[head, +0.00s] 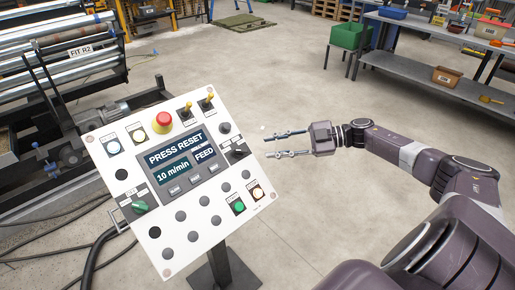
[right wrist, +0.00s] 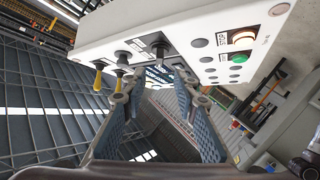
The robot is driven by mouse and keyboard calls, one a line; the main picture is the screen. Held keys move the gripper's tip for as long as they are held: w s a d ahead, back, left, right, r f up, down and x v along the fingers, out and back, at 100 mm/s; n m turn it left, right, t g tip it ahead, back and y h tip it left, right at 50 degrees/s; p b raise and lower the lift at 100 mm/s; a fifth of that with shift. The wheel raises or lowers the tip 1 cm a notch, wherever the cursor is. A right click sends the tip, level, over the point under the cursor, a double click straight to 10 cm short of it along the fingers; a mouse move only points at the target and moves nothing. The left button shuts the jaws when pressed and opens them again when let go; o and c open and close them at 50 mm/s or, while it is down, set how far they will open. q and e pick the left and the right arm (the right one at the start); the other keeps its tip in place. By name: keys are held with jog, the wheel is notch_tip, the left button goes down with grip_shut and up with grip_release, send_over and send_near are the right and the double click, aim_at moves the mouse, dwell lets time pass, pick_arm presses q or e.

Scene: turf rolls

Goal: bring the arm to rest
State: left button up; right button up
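My right arm (head: 395,147) reaches in from the right. Its gripper (head: 270,146) points left toward the right edge of a white control panel (head: 222,222), near a black rotary switch (head: 238,151). The two fingers are apart, with nothing seen between them. In the right wrist view the open fingers (right wrist: 160,95) frame the panel's underside edge and face (right wrist: 190,45). My left gripper is in neither view.
The panel stands on a dark post (head: 222,268), its display reading "PRESS RESET". A red emergency button (head: 162,121) and two yellow-tipped toggles are on top. A roller machine (head: 75,60) is at left. A green bin (head: 350,36) and grey shelving (head: 430,80) are at back right. Middle floor is clear.

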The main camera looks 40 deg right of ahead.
jog(key=shift+v, duration=0.8)
notch_tip(320, 180, down, 19)
jog(key=w+d+m+t+h, duration=0.1)
jog(key=d+m+t+h, duration=0.1)
jog(key=m+t+h, duration=0.3)
jog(key=s+a+f+m+g+h, duration=0.1)
jog(key=s+f+m+g+h, duration=0.15)
jog(key=s+f, duration=0.6)
jog(key=s+a+f+m+g+h, duration=0.2)
jog(key=s+f+m+h, duration=0.15)
jog(key=f, duration=1.05)
jog(key=s+a+f+m+g+h, duration=0.1)
jog(key=s+a+f+g, duration=0.2)
jog(key=s+a+f, duration=0.35)
jog(key=s+a+f+m+g, duration=0.2)
jog(key=s+a+f, duration=0.1)
jog(key=s+f, duration=0.65)
jog(key=s+a+f+g, duration=0.1)
jog(key=s+a+g, duration=0.1)
jog(key=s+a, duration=0.4)
jog(key=s+a+f+g, duration=0.2)
jog(key=s+a, duration=0.4)
jog(key=s, duration=0.5)
jog(key=shift+s+f+g, duration=0.2)
jog(key=shift+s+g, duration=0.15)
jog(key=shift+s, duration=0.05)
